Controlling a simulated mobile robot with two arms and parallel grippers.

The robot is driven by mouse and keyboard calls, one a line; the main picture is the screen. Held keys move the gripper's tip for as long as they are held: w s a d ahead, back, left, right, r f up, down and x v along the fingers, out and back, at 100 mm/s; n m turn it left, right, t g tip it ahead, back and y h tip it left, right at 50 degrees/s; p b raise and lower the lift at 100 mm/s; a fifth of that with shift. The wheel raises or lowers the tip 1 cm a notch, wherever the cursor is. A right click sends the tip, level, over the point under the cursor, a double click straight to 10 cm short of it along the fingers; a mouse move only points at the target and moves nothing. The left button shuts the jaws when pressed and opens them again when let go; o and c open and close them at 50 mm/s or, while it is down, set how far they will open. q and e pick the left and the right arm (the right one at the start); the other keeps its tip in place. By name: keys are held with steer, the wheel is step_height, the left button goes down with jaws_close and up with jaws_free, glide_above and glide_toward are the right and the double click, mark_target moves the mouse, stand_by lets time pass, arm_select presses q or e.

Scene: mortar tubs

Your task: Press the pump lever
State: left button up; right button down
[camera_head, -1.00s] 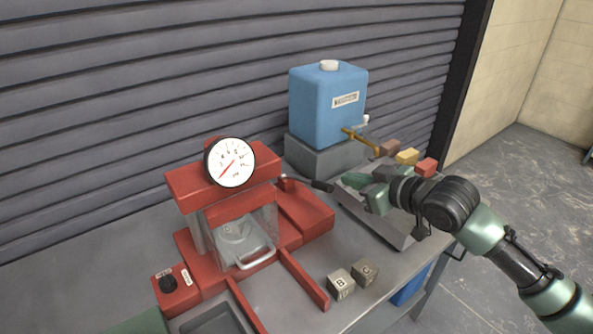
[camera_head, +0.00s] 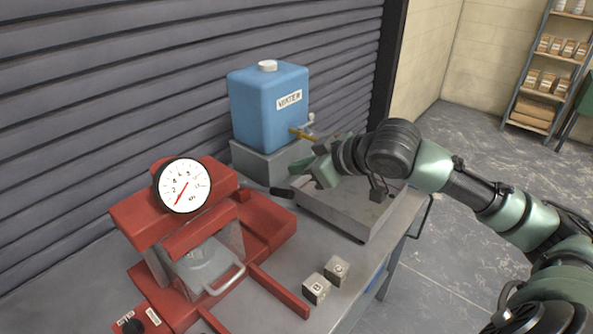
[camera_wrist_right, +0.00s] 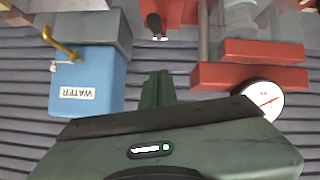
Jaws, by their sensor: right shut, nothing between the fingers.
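The red press (camera_head: 190,215) stands on the grey table with a round white gauge (camera_head: 183,186) on its front. The pump lever has a black handle (camera_head: 282,192) that sticks out to the right of the press. The handle also shows at the top of the right wrist view (camera_wrist_right: 154,24). My right gripper (camera_head: 318,168) is shut and empty, to the right of the handle and apart from it in the picture. Its green fingers (camera_wrist_right: 157,88) point toward the handle side in the right wrist view. My left gripper is not in view.
A blue water tank (camera_head: 268,108) with a brass tap stands on a grey block (camera_head: 258,163) behind the lever. A grey metal tray (camera_head: 335,212) lies below my right arm. Two small lettered cubes (camera_head: 316,289) sit near the front edge. A ribbed shutter (camera_head: 100,90) closes the back.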

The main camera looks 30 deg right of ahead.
steer(key=p, duration=0.3)
glide_above(285, 191)
steer(key=w+a, duration=0.1)
step_height(285, 191, down, 5)
steer(key=shift+s+d+f, duration=0.15)
steer(key=shift+s+f, duration=0.05)
steer(key=shift+f, duration=0.4)
steer(key=shift+s+d+f, duration=0.15)
steer(key=shift+f, duration=0.4)
steer(key=shift+s+d+f, duration=0.25)
steer(key=shift+s+f, duration=0.05)
steer(key=shift+f, duration=0.15)
steer(key=shift+w+f, duration=0.1)
steer(key=shift+f, duration=0.1)
